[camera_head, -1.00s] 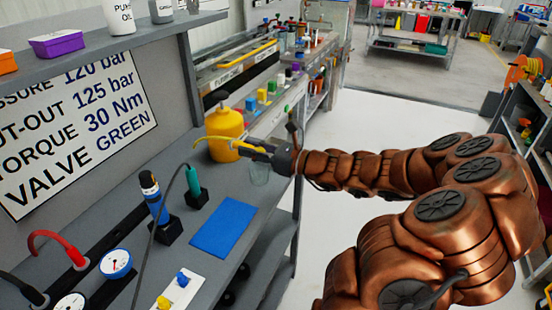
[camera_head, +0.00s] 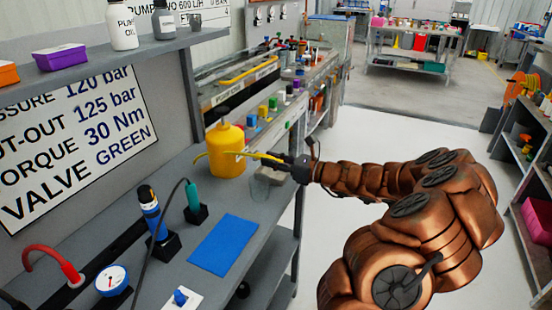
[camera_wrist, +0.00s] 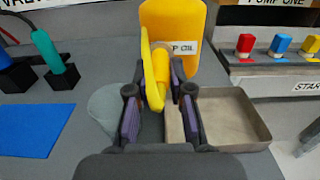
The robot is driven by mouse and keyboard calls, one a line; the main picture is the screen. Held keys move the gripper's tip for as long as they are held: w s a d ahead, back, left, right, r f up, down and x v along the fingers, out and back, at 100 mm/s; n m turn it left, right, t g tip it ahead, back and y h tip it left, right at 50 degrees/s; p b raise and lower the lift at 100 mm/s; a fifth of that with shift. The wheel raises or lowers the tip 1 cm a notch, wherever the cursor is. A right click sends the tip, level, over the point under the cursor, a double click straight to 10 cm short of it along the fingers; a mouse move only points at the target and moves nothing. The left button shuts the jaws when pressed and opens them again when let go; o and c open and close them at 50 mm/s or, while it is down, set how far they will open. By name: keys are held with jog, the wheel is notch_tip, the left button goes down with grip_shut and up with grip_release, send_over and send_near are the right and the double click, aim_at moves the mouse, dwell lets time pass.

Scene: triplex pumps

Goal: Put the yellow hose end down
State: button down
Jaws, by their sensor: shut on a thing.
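The yellow hose end (camera_wrist: 158,85) is between my gripper's two dark fingers (camera_wrist: 159,112) in the wrist view, with its curved yellow part rising in front of the yellow pump oil container. In the head view my gripper (camera_head: 280,162) is shut on the hose end (camera_head: 262,157), above the grey bench and right of the yellow container (camera_head: 226,158). A thin yellow length shows at the container's left side. Whether the hose end touches anything below is hidden by the fingers.
A blue mat (camera_head: 224,245) lies nearer on the bench (camera_head: 190,270).

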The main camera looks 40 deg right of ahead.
send_over(275, 171)
jog(key=shift+s+f, duration=0.15)
jog(key=shift+f, duration=1.9)
jog(key=shift+f, duration=0.45)
jog(key=shift+f, duration=0.25)
jog(key=c, duration=1.1)
grip_release()
jog(key=shift+a+f, duration=0.1)
jog(key=shift+f, duration=0.05)
jog(key=shift+c, duration=0.2)
jog(key=shift+o, duration=0.5)
jog(key=shift+f, duration=0.1)
jog(key=shift+r, duration=0.4)
jog(key=r+v, duration=0.1)
jog(key=v, duration=1.1)
